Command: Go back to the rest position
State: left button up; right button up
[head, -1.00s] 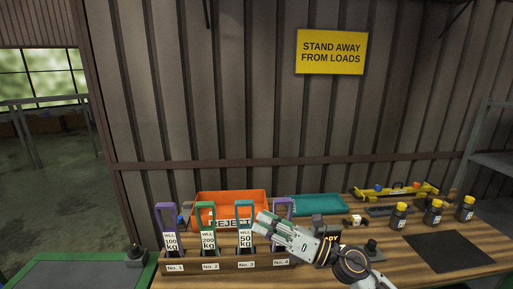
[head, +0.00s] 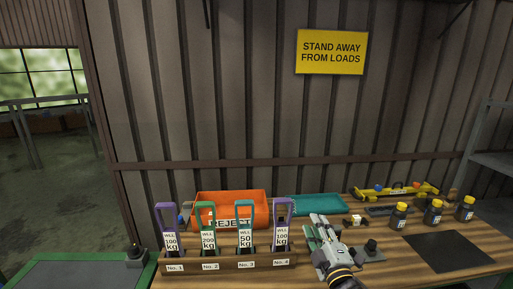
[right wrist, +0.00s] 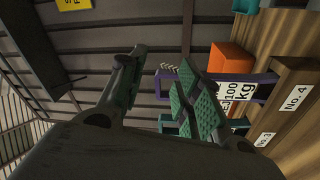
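My right gripper (head: 318,222) is over the bench, just right of the rack with the tagged slings. The wooden rack (head: 222,263) holds purple, green, teal and purple slings upright in slots No. 1 to No. 4. The No. 4 purple sling (head: 283,208), tagged 100 kg, stands closest to the gripper; in the right wrist view it shows beyond the padded finger. My left gripper is not in view.
An orange REJECT bin (head: 230,206) and a teal tray (head: 318,204) stand behind. Several dark bottles with yellow caps (head: 433,212), a yellow lifting beam (head: 395,190) and a dark mat (head: 450,251) are on the right.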

jog(key=s+d+f+m+g+h, duration=0.2)
jog(key=s+d+f+m+g, duration=0.15)
jog(key=f, duration=0.35)
jog(key=s+d+f+m+g+h, duration=0.2)
jog(key=s+f+m+g, duration=0.25)
jog(key=f, duration=0.25)
jog(key=s+f+m+g+y, duration=0.1)
jog(key=s+f+m+g, duration=0.25)
jog(key=s+f, duration=0.4)
jog(key=s+f+m+g+y, duration=0.15)
jog(key=s+f+g, duration=0.25)
jog(key=s, duration=0.6)
notch_tip(320, 180, down, 33)
jog(key=s+g, duration=0.2)
jog(key=s, duration=0.1)
jog(key=s+d+f, duration=0.3)
jog(key=s+f, duration=1.6)
jog(key=s, duration=0.2)
jog(key=shift+s+d+g+h, duration=0.15)
jog(key=shift+s+g+h, duration=0.2)
jog(key=shift+s+h, duration=0.1)
jog(key=shift+f, duration=0.1)
jog(key=shift+c, duration=0.3)
